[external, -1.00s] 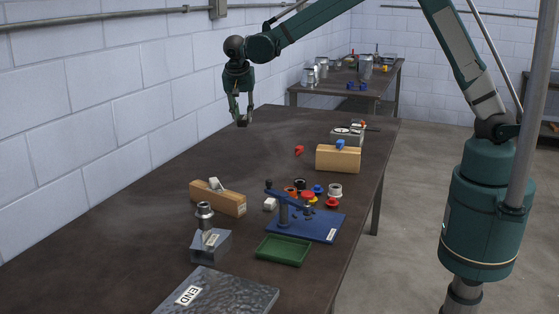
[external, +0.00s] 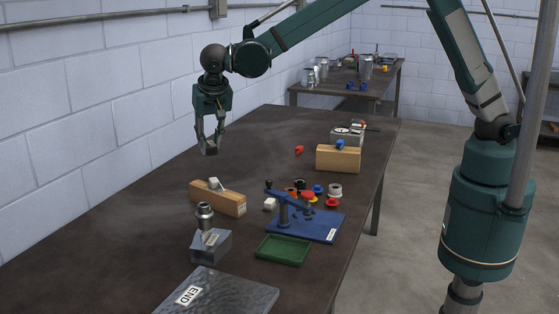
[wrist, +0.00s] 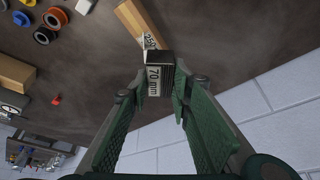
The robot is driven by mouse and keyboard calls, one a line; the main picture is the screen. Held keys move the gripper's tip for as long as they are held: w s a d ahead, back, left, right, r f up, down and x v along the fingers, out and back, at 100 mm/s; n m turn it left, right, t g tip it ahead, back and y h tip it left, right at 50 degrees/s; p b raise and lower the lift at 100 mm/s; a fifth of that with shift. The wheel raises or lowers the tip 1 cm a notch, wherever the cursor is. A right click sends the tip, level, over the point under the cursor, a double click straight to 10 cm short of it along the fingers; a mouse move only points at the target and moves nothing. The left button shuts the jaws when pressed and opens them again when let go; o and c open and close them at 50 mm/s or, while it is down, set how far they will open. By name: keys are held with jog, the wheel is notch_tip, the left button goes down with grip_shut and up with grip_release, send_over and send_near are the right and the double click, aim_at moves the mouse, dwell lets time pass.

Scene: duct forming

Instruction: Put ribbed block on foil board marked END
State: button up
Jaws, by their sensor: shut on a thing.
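My gripper (external: 209,138) is shut on a small dark ribbed block (external: 208,149) and holds it above the table, near the wall side. The block also shows in the wrist view (wrist: 159,82) between the fingertips, with a white label reading "70 mm". The foil board (external: 238,297) is a grey, crinkled, shiny plate at the table's near end, partly cut off by the frame's lower edge. It bears a white label reading "END". The gripper and block are well away from the board, farther up the table.
A wooden block (external: 217,198) with a white piece on top and a grey stand (external: 211,245) with a metal cylinder lie between my gripper and the board. A blue press (external: 305,224) and a green tray (external: 284,250) stand to the right. The table's left strip is clear.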

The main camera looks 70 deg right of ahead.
jog(key=s+a+n+y, duration=0.15)
jog(key=s+a, duration=0.25)
jog(key=a, duration=0.7)
jog(key=s+a+n, duration=0.3)
jog(key=s+a, duration=0.2)
jog(key=a, duration=0.5)
jog(key=n+t+y, duration=0.1)
jog(key=n+y, duration=0.1)
jog(key=n, duration=0.2)
send_over(211, 304)
jog(key=s, duration=0.2)
notch_tip(211, 304, down, 10)
jog(key=shift+w+f+h, duration=0.2)
jog(key=shift+f+h, duration=0.05)
jog(key=shift+f, duration=0.2)
jog(key=shift+d, duration=0.1)
jog(key=shift+f, duration=3.1)
jog(key=shift+f, duration=1.9)
jog(key=shift+f, duration=0.2)
